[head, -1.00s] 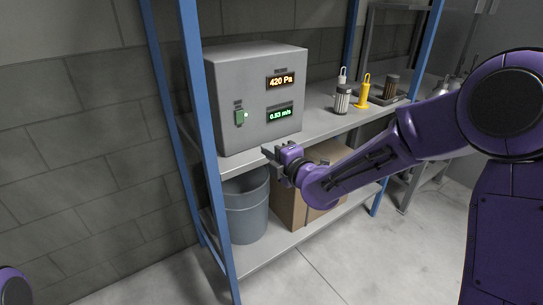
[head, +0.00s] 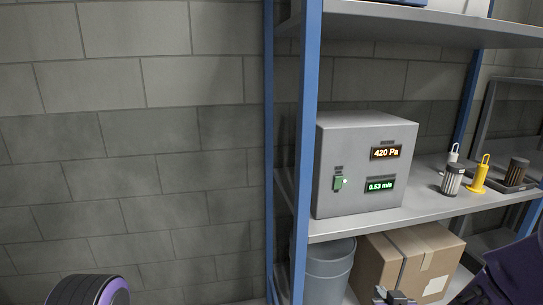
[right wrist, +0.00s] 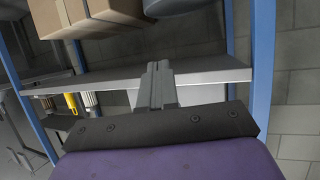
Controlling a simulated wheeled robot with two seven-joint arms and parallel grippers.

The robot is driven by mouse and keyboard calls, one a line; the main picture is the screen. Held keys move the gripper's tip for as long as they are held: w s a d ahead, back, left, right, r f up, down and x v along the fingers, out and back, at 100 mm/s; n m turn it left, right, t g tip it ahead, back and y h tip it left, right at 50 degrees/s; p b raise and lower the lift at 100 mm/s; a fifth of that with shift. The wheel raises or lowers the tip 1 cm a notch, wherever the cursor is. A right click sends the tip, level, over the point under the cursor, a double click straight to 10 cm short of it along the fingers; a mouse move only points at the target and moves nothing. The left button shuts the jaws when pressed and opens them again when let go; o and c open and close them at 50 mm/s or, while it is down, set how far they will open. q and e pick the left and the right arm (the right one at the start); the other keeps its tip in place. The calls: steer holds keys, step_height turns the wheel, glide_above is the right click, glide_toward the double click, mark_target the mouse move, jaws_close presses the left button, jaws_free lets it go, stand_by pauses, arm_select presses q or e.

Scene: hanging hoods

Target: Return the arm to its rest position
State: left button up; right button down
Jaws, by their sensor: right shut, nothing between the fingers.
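My right gripper (head: 392,297) shows only at the bottom edge of the head view, in front of the cardboard boxes on the lower shelf. In the right wrist view its fingers (right wrist: 157,84) are together with nothing between them, and a shelf edge shows behind them. Part of my right arm is at the lower right corner of the head view. A dark and purple rounded part of my left arm shows at the lower left. My left gripper is out of view.
A blue-post shelf rack (head: 308,100) holds a grey control box (head: 350,200) reading 420 Pa and 0.53 m/s. A striped canister (head: 452,180) and a yellow handled item (head: 478,176) stand right of it. Below are a grey bucket (head: 328,270) and cardboard boxes (head: 430,255).

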steer(key=s+d+f+m+g+h, duration=0.1)
steer(key=s+f+m+g, duration=0.2)
steer(key=s+f, duration=0.9)
steer(key=s+d+f+m+g+h, duration=0.1)
steer(key=s+f+m+g, duration=0.1)
steer(key=s+f+g, duration=0.5)
steer(key=s+f, duration=0.2)
steer(key=s, duration=0.4)
steer(key=s+f, duration=0.3)
steer(key=s, duration=0.3)
steer(key=shift+s+d+f+m, duration=0.25)
steer(key=shift+s+f+m, duration=0.1)
steer(key=shift+s+m, duration=0.05)
